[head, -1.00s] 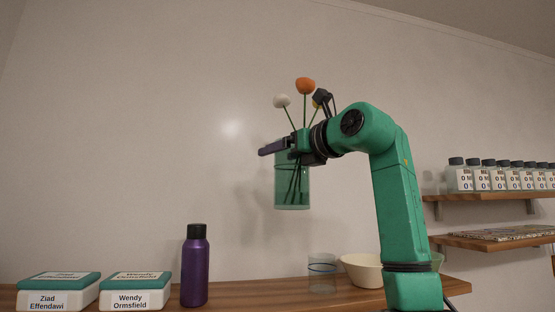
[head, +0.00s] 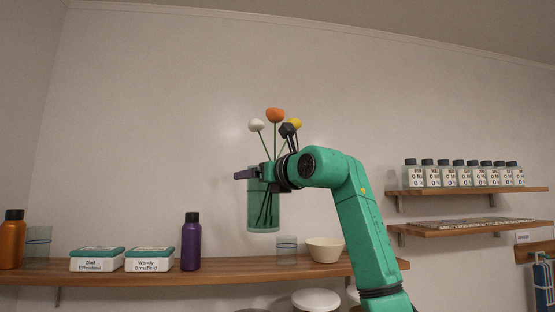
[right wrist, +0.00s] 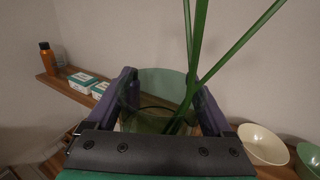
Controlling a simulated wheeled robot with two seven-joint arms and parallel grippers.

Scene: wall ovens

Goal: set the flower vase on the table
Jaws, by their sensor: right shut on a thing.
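The flower vase (head: 263,212) is a clear green glass cylinder holding white, orange and yellow flowers (head: 275,116) on green stems. My right gripper (head: 254,174) is shut on the vase near its rim and holds it upright in the air, above the wall shelf. In the right wrist view, the vase (right wrist: 160,90) sits between the two purple fingers of my right gripper (right wrist: 165,100), with stems rising out of it. No table shows in these views. My left gripper is not in view.
The wooden shelf (head: 225,270) carries an orange bottle (head: 12,240), glasses (head: 287,250), two labelled boxes (head: 97,259), a purple bottle (head: 191,242) and a cream bowl (head: 325,250). White round lids (head: 316,299) show below.

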